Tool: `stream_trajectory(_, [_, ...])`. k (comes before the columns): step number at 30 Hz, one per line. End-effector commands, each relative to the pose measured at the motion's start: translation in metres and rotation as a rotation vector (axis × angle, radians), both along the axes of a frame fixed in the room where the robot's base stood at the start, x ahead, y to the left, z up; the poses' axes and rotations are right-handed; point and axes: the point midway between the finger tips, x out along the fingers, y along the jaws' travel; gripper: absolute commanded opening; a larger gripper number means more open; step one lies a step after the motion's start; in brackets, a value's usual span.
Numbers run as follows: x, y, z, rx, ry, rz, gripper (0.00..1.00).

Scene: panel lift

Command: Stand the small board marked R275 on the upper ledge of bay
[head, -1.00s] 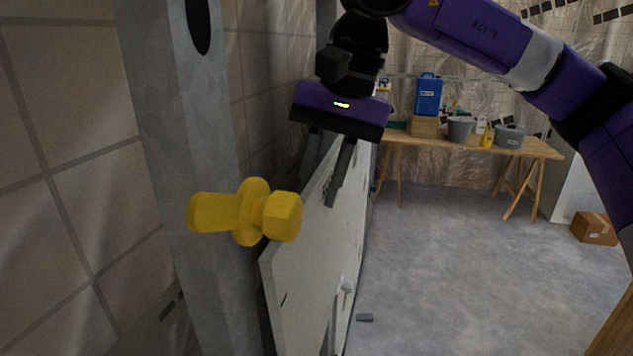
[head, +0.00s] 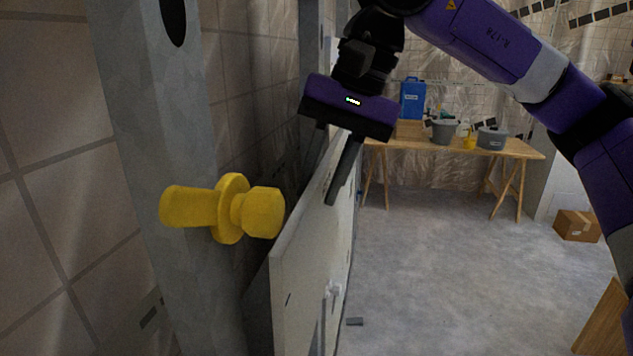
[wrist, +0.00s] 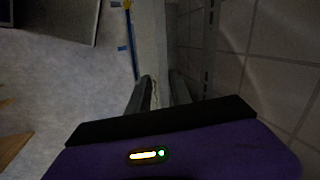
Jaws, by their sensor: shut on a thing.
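A pale board (head: 315,240) stands on edge, seen steeply from its near end, beside the grey metal post in the head view. My gripper (head: 333,170) is over the board's top edge and shut on it, one finger on the room side and the other mostly behind the board. In the wrist view the board's top edge (wrist: 148,50) runs away between the two fingers (wrist: 157,95). The marking R275 cannot be read on the board. No bay ledge can be made out clearly.
A grey post (head: 165,150) with a yellow knob (head: 225,208) stands at the near left. A tiled wall (head: 45,180) is behind it. A wooden workbench (head: 455,148) holds a blue canister (head: 412,98) and buckets. A cardboard box (head: 577,225) lies at right. The floor between is mostly clear.

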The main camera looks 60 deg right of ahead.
Motion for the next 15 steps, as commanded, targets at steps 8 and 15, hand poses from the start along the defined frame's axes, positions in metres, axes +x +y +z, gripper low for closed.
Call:
stream_trajectory(8, [-0.004, 0.000, 0.004, 0.014, -0.032, 0.020, 0.00])
stream_trajectory(15, [-0.010, -0.002, 0.005, 0.022, -0.051, 0.034, 0.00])
